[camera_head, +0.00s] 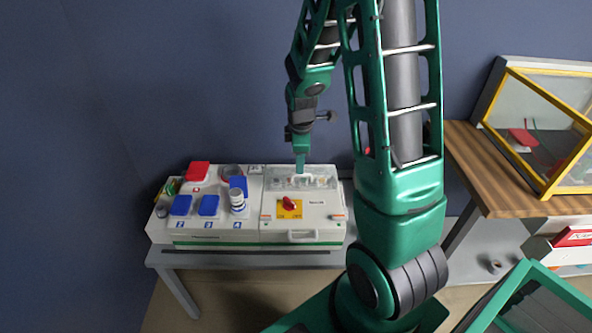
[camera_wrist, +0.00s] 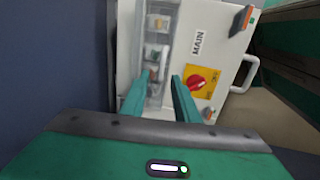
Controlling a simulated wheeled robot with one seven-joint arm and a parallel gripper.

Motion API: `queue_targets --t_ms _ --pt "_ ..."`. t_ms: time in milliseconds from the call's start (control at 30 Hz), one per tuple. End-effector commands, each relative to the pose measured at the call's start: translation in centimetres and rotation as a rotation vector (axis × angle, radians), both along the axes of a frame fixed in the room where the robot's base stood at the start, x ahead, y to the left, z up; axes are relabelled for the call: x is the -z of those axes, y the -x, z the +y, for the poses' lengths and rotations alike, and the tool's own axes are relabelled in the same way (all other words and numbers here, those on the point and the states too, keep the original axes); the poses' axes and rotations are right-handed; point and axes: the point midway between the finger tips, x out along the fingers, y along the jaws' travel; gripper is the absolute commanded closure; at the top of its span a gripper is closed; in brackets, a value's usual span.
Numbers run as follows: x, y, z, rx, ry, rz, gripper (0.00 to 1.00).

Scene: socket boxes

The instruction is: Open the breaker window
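The breaker window (camera_head: 281,182) is a clear cover over a row of breakers at the back of the white right-hand box. It looks shut and also shows in the wrist view (camera_wrist: 154,92). My gripper (camera_head: 300,171) points down at the window from above. In the wrist view, the two green fingers of my gripper (camera_wrist: 158,84) stand apart, one on each side of the window strip, with nothing clearly held between them. I cannot tell whether the fingertips touch the window.
A red rotary switch on a yellow plate (camera_head: 289,207) and a white handle (camera_head: 302,237) are in front of the window. Blue and red socket covers (camera_head: 208,205) are at the left. A yellow-framed case (camera_head: 545,120) stands on a wooden table at the right.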

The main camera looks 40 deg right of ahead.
Motion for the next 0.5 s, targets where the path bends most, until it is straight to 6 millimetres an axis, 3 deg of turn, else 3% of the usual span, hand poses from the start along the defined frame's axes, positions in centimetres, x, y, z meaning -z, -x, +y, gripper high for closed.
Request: queue_targets --t_ms 200,500 --pt "2.7 -0.4 -0.3 0.0 0.0 0.002 0.72" --pt "3.9 -0.7 -0.4 0.0 0.0 -0.001 0.72"
